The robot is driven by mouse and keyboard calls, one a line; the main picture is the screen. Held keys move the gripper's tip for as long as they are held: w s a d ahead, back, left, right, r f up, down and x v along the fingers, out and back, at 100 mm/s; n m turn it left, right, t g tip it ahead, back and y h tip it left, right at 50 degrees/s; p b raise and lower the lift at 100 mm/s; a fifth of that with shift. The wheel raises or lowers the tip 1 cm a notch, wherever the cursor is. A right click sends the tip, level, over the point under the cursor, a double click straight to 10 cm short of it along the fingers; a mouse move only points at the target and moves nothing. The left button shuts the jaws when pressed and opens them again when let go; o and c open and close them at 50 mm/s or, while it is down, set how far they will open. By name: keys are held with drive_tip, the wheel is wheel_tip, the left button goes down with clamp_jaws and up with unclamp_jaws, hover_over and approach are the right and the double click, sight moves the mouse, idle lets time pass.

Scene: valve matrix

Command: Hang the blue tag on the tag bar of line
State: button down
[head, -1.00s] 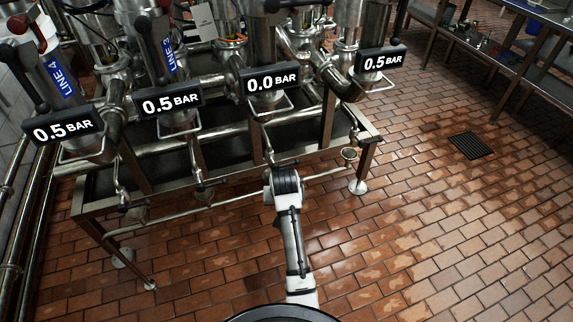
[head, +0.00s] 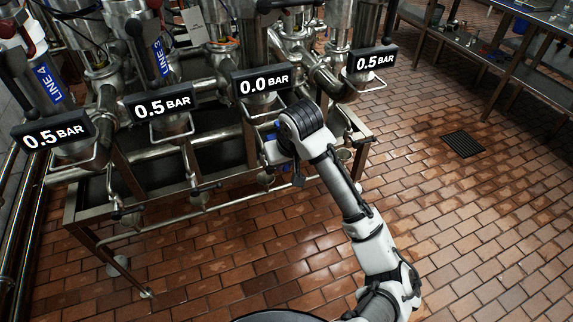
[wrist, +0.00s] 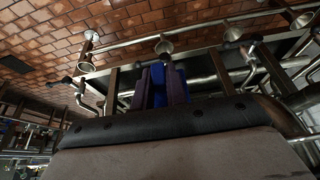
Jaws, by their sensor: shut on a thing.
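In the wrist view, my gripper (wrist: 166,84) is shut on the blue tag (wrist: 157,84), which shows as a blue strip between the dark fingers. In the head view, my gripper (head: 272,150) is in front of the valve rack, below the 0.0 BAR display (head: 262,82), and is partly hidden by my own wrist. Small blue patches show there, but the tag's outline is unclear. Bent metal bars hang under the displays, one under the 0.0 BAR display (head: 268,106) and one under the right 0.5 BAR display (head: 371,87). I cannot tell which is the tag bar.
Two left displays (head: 52,131) (head: 163,103) read 0.5 BAR. Blue LINE 4 (head: 47,83) and LINE 3 (head: 162,57) labels mark the left columns. Steel pipes and the rack frame (head: 215,205) crowd the left. Tiled floor is open at right, with a drain (head: 463,144).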

drive_tip(key=w+a+f, duration=0.1)
drive_tip(key=w+a, duration=0.1)
drive_tip(key=w, duration=0.5)
drive_tip(key=shift+w+a, duration=0.2)
idle(0.4)
drive_tip(key=c, duration=1.3)
unclamp_jaws()
drive_tip(key=shift+c, duration=0.2)
